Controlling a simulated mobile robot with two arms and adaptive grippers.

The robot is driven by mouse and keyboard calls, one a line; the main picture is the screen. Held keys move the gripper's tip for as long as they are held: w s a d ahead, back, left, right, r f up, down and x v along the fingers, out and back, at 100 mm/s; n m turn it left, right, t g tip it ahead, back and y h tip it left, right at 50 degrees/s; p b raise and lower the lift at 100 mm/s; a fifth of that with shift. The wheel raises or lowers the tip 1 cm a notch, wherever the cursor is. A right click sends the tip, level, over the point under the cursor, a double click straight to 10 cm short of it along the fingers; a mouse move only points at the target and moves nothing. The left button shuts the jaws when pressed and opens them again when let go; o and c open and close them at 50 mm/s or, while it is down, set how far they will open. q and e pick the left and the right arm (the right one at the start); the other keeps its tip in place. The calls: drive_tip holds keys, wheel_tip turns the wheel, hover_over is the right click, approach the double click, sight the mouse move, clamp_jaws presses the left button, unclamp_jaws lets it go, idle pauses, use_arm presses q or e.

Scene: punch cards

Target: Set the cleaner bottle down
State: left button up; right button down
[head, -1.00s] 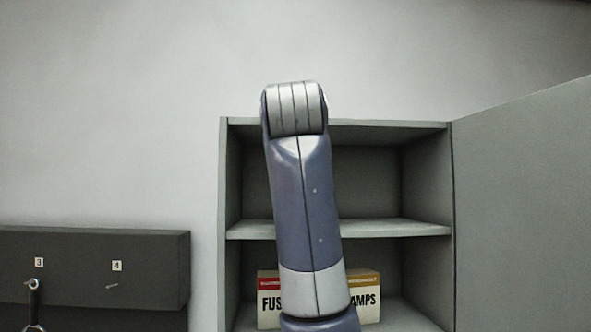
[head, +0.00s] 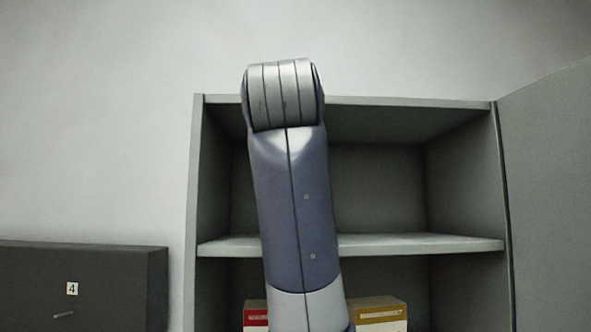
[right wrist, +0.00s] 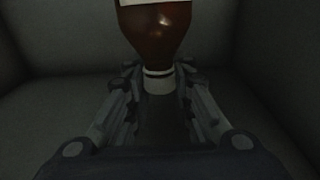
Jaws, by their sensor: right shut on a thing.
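The cleaner bottle (right wrist: 157,32) is brown with a pale label and a light ring at its neck; it shows only in the right wrist view, at the top middle. My right gripper (right wrist: 158,74) is shut on it at the neck end, one finger on each side. The bottle's far end is cut off by the frame, and what lies under it cannot be seen. In the head view one of my arms stands in front of the open grey cabinet (head: 450,243) and hides its middle. My left gripper is not in view.
A red-topped box (head: 256,318) and a tan-topped box (head: 380,312) sit in the cabinet's lower compartment. The visible upper compartment is empty. The cabinet door (head: 550,190) stands open at right. A dark panel (head: 90,285) marked 4 is at left. Grey surfaces surround the bottle.

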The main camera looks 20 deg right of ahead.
drive_tip(key=shift+s+f, duration=0.15)
drive_tip(key=shift+f, duration=0.1)
drive_tip(key=shift+s+r, duration=0.15)
drive_tip(key=shift+s, duration=0.15)
use_arm(q)
drive_tip(key=s, duration=0.6)
use_arm(e)
drive_tip(key=c, duration=1.4)
unclamp_jaws()
drive_tip(key=shift+s+a, duration=0.15)
drive_tip(key=shift+o, duration=0.2)
drive_tip(key=shift+s+a, duration=0.1)
drive_tip(key=shift+s, duration=0.25)
use_arm(q)
drive_tip(key=w+f+b, duration=0.4)
drive_tip(key=f+b, duration=0.1)
drive_tip(key=shift+f, duration=0.15)
use_arm(e)
drive_tip(key=v, duration=1.1)
drive_tip(key=shift+s+r, duration=0.15)
drive_tip(key=shift+r, duration=0.05)
